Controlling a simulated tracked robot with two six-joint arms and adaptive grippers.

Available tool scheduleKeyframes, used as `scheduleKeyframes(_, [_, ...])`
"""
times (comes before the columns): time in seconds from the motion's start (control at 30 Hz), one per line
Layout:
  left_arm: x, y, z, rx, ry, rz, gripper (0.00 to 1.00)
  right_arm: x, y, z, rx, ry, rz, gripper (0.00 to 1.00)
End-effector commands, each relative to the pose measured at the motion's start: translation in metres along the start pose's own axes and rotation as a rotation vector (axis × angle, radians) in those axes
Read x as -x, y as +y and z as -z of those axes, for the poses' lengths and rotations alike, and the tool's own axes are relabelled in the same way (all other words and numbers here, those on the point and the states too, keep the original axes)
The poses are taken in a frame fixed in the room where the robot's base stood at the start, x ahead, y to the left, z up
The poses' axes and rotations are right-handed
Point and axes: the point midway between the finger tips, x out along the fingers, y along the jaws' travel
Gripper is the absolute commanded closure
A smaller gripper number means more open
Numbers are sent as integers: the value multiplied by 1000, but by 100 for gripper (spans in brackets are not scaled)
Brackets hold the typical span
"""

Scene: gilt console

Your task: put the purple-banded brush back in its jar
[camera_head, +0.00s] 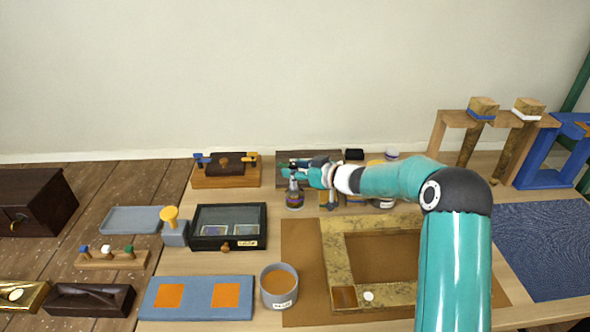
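My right arm comes in from the lower right and bends left across the back of the table. Its gripper (293,180) is small in the view and points down, directly over a small grey jar-like thing (294,202) with a dark purplish band. I cannot tell whether the gripper touches it, or whether its fingers are open or shut. I cannot make out the purple-banded brush for certain; the wrist and gripper hide part of this spot. My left gripper is not in view.
A gilt frame (335,262) lies on a brown mat right of the grey pot (279,288). A glass-lidded box (228,242) stands to the left, a wooden rack (226,181) behind it. Several small containers crowd under my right forearm. A wooden stand (438,136) is at the back right.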

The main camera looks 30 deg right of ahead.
Motion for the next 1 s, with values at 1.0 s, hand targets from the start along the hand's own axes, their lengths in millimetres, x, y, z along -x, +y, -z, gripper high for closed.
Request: scheduleKeyframes(1.0, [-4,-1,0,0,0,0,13,119,1,2,-1,0,-3,52])
